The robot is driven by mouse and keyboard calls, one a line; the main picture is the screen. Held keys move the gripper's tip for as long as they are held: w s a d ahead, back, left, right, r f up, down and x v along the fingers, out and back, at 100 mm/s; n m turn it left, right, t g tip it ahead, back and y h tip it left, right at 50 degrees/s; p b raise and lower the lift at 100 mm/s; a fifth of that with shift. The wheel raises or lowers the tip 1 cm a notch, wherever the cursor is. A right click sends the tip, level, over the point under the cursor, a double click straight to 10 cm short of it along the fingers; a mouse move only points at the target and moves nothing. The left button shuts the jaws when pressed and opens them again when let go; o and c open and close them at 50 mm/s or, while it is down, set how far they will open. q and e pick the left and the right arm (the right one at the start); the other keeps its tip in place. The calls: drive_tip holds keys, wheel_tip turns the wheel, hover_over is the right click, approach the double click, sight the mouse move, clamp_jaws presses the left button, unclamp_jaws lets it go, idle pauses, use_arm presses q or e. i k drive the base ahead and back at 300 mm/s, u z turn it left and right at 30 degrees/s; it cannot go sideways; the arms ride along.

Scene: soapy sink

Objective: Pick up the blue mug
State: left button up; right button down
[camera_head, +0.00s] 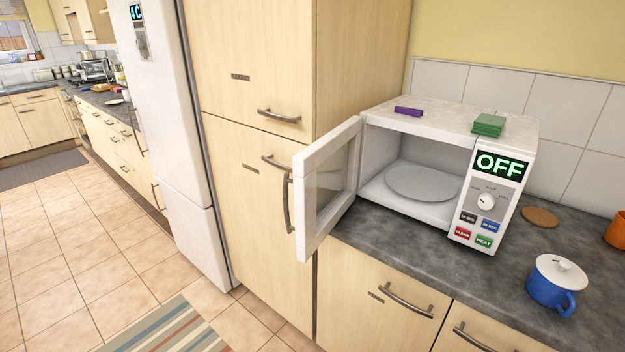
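The blue mug (548,290) stands upright on the dark grey countertop at the lower right, in front and to the right of the microwave. It has a white lid with a small knob on top, and its blue handle points toward the lower right. Neither of my grippers is in view, so their positions relative to the mug do not show.
The microwave (527,147) has its door (327,185) swung open to the left, over the counter edge. An empty plate (422,182) lies inside. A round brown coaster (539,217) and an orange item (616,230) lie behind the mug. Bare counter (410,248) shows left of it.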

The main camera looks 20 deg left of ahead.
sight(547, 293)
drive_tip(key=u, duration=2.4)
drive_tip(key=i, duration=1.5)
drive_tip(key=z, duration=2.95)
